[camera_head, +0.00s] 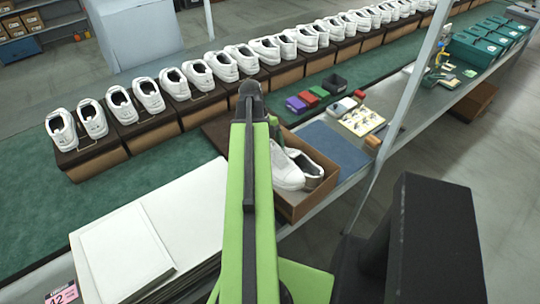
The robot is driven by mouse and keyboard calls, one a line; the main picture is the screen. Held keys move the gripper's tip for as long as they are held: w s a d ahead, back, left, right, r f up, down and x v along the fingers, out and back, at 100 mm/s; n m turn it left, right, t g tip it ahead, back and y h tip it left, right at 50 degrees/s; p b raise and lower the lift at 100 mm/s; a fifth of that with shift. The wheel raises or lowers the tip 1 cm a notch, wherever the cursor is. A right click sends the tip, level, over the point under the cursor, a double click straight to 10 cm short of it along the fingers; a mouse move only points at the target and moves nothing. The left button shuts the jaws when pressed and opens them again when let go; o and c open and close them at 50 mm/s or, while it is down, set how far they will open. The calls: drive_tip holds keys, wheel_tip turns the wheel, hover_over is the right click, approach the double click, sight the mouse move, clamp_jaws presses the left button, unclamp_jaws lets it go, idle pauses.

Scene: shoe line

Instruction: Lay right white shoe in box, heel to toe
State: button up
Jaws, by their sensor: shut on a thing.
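An open brown cardboard box (296,211) stands on the line just right of my arm. Two white shoes are in or over it. The left one (287,173) has its toe towards me, and its far end is partly hidden by my arm. The other shoe (312,168) lies beside it with its opening at the near end, so the two point opposite ways. My gripper (275,134) shows only in part behind the green arm, at the far end of the left shoe. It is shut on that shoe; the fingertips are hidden. I cannot tell whether this shoe touches the box floor.
A row of white shoes on brown boxes (145,133) runs along the back. White sheets (190,225) are stacked at the near left. A blue mat (335,148), small coloured boxes (308,99) and a tray of small parts (362,121) lie right of the box. A grey post (405,100) rises at the right.

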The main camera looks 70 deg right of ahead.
drive_tip(key=shift+f+b, duration=4.35)
drive_tip(key=shift+f, duration=0.4)
drive_tip(key=shift+f+b, duration=0.75)
drive_tip(key=o, duration=1.6)
drive_tip(key=p+v, duration=1.6)
drive_tip(key=v, duration=0.1)
drive_tip(key=shift+d+r, duration=0.1)
drive_tip(key=shift+r, duration=0.2)
drive_tip(key=shift+f, duration=0.1)
drive_tip(key=shift+w, duration=0.15)
